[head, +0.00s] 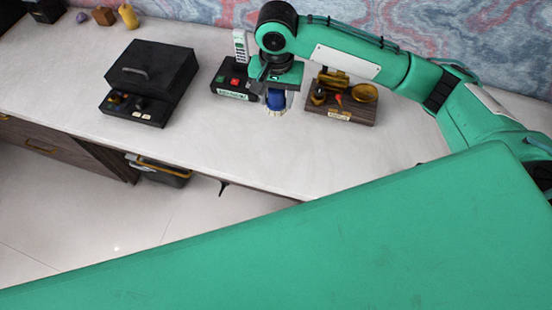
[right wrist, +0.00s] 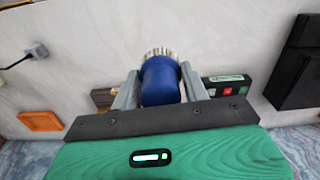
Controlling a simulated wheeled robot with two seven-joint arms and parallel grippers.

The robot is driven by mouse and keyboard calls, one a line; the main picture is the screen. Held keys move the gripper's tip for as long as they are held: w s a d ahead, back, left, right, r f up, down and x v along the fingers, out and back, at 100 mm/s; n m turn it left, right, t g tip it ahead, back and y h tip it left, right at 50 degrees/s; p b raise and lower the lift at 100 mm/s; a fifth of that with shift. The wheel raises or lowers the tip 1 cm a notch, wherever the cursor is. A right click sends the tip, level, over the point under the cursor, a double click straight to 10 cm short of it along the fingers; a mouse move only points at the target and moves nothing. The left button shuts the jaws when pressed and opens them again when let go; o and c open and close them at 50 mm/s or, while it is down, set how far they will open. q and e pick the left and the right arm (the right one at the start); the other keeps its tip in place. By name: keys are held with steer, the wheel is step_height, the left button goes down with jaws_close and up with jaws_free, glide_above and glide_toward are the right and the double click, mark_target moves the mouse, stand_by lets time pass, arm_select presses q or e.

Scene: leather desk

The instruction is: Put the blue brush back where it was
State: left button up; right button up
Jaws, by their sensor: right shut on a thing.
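My right gripper (head: 276,92) is shut on the blue brush (head: 275,101), between the phone base and the wooden stand. In the right wrist view the gripper's fingers (right wrist: 154,88) press on both sides of the blue handle (right wrist: 160,80). The pale bristles (right wrist: 160,52) show at the brush's far end. In the head view the bristles point down close to the desk; I cannot tell whether they touch it. My left gripper is not in view; a large green surface fills the lower part of the head view.
On the desk (head: 60,75) stand a wooden stand (head: 345,113) with brass items right of the brush, a black base (head: 228,90) with a cordless phone (head: 240,45) to the left, and a black lidded box (head: 150,75) further left. The front middle of the desk is clear.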

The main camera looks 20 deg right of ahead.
mark_target(276, 113)
steer(key=f+m, duration=0.2)
steer(key=shift+s+a+f+b, duration=0.2)
steer(key=shift+a+f+b, duration=0.1)
steer(key=shift+a+b, duration=0.1)
steer(key=shift+s+d+f+m, duration=0.1)
steer(key=shift+s+f+m, duration=0.1)
steer(key=shift+f+m, duration=0.65)
steer(key=shift+f, duration=0.25)
step_height(276, 113, down, 20)
steer(key=shift+r+p, duration=0.25)
steer(key=shift+p, duration=0.7)
steer(key=o, duration=1)
steer(key=shift+o, duration=0.2)
step_height(276, 113, up, 12)
steer(key=b, duration=0.1)
